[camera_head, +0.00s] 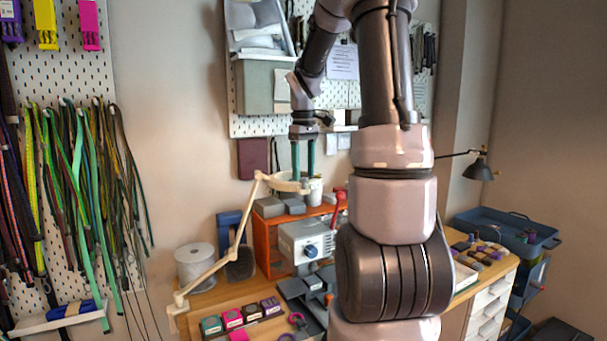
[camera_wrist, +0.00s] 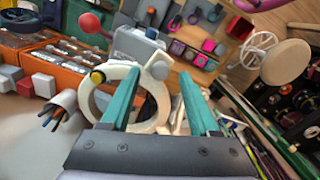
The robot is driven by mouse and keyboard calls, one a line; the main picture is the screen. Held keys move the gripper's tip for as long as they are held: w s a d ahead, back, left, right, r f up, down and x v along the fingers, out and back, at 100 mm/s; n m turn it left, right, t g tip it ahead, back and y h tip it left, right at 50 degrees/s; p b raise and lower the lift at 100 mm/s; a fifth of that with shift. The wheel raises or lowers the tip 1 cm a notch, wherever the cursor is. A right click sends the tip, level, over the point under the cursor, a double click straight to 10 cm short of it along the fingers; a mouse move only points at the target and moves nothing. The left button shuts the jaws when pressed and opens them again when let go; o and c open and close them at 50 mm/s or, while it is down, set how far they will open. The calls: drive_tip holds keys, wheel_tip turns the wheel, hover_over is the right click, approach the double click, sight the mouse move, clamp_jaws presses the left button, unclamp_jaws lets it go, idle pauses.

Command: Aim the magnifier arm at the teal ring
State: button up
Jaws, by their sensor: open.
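The cream magnifier arm (camera_head: 234,246) rises from the bench's left side, bends at an elbow, and ends in a round head (camera_head: 288,186). My gripper (camera_head: 303,170) points down at this head, its two teal fingers open. In the wrist view the pale magnifier ring (camera_wrist: 88,94) lies mostly behind the left finger, and part of it shows between the open fingers (camera_wrist: 160,78). I cannot tell whether the fingers touch it. A small teal-topped piece (camera_head: 211,325) sits in the row of coloured blocks on the bench.
An orange shelf unit (camera_head: 262,240) and a grey machine with a red-knobbed lever (camera_head: 306,243) stand below the magnifier head. A white spool (camera_head: 195,266) is at the left. Cords (camera_head: 85,165) hang on the left pegboard. A blue cart (camera_head: 510,228) stands at the right.

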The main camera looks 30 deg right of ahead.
drive_tip(key=shift+f, duration=0.7)
clamp_jaws()
idle(1.0)
